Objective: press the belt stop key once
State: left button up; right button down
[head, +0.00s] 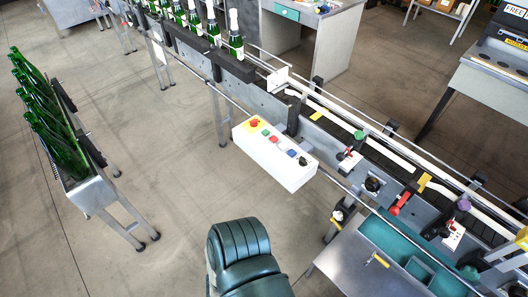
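A white control box (268,158) is mounted at the near side of the conveyor, in the middle of the head view. Its sloped top carries a row of controls. From left to right these are a red round button (254,123) on a yellow patch, a green key (266,132), a small red key (275,139), a pale key, a blue key (292,153) and a black knob (303,161). Their labels are too small to read, so I cannot tell by lettering which is the belt stop key. Neither of my grippers is in view.
The conveyor (262,97) runs diagonally behind the box, with foil-necked bottles (236,45) at upper left. A rack of green bottles (92,192) stands left. A table with teal trays (392,240) is lower right. Floor left of the box is clear.

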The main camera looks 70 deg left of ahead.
aim_at(274, 139)
jog(key=u, duration=2.2)
